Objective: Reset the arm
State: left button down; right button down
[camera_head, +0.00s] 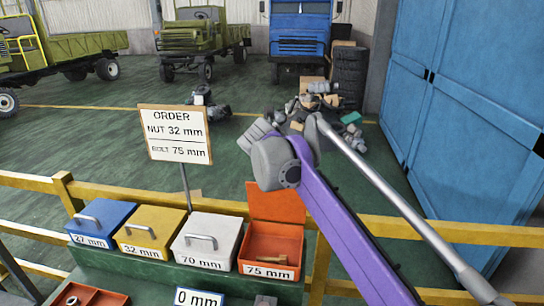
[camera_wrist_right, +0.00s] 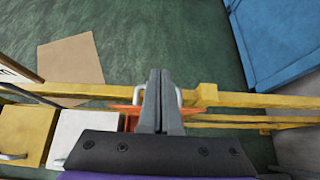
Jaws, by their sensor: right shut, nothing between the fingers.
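My right arm, purple with grey joints, comes in from the lower right in the head view. My left gripper is not in view.
Blue 27 mm (camera_head: 100,215), yellow 32 mm (camera_head: 150,228) and white 70 mm (camera_head: 207,235) boxes stand closed. The orange 75 mm box holds a bolt (camera_head: 268,257). An order sign (camera_head: 175,135) stands behind. Yellow rails and a blue cabinet (camera_head: 470,90) lie beyond. An orange-red tray (camera_head: 100,298) is front left.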

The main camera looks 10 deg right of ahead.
jog(key=s+f+m+g+y, duration=0.1)
jog(key=s+f+m+y, duration=0.1)
jog(key=s+f+m, duration=1.2)
jog(key=s+f+m+g+y, duration=0.2)
jog(key=s+f+m, duration=1.2)
jog(key=s, duration=0.8)
jog(key=m, duration=0.3)
jog(key=shift+s+a+g, duration=0.25)
jog(key=shift+a+g, duration=0.05)
jog(key=shift+a, duration=0.1)
